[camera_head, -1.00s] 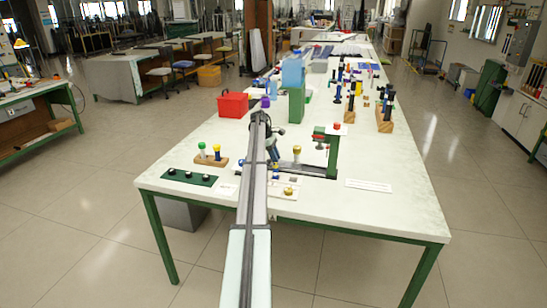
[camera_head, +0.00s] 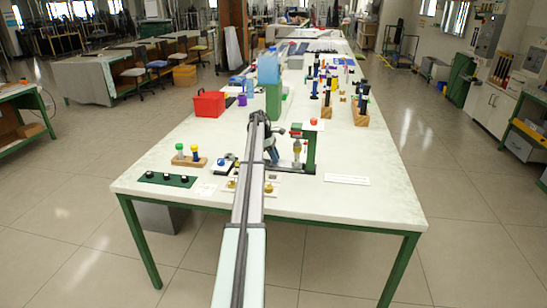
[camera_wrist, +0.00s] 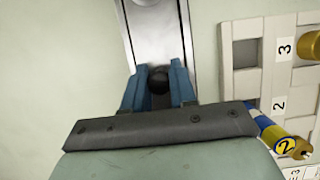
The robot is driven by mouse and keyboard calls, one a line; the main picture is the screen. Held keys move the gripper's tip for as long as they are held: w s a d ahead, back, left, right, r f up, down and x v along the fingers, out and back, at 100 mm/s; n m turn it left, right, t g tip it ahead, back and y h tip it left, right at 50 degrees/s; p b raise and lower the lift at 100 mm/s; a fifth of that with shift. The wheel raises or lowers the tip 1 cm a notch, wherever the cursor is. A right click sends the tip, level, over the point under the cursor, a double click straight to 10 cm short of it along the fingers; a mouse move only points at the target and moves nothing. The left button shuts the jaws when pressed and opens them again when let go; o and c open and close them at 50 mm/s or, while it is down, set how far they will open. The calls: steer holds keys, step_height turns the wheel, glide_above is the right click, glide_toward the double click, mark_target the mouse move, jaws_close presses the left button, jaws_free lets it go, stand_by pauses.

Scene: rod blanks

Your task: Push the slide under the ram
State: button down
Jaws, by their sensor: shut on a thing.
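The press has a green frame (camera_head: 310,147) with a red knob on top. Its ram (camera_head: 296,132) hangs on the left side of the frame. A yellow-topped upright piece (camera_head: 297,143) stands directly below the ram, in line with it as far as the head view shows. The metal slide (camera_wrist: 155,38) runs up the wrist view, with a dark round knob (camera_wrist: 158,80) at its near end. My gripper (camera_wrist: 160,88) has its blue fingers shut on that knob. In the head view my gripper (camera_head: 271,156) is low, left of the press, partly hidden by my arm.
A pale tray (camera_wrist: 245,85) with numbered square pockets lies close on the right in the wrist view; a blue-and-yellow rod (camera_wrist: 270,128) is beside my gripper. A white card (camera_head: 346,180) lies right.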

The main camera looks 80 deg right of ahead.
steer(key=c, duration=0.9)
jaws_free()
steer(key=shift+s, duration=0.25)
steer(key=shift+w+r, duration=0.1)
steer(key=v, duration=1.3)
steer(key=shift+w+r, duration=0.15)
steer(key=shift+r, duration=0.1)
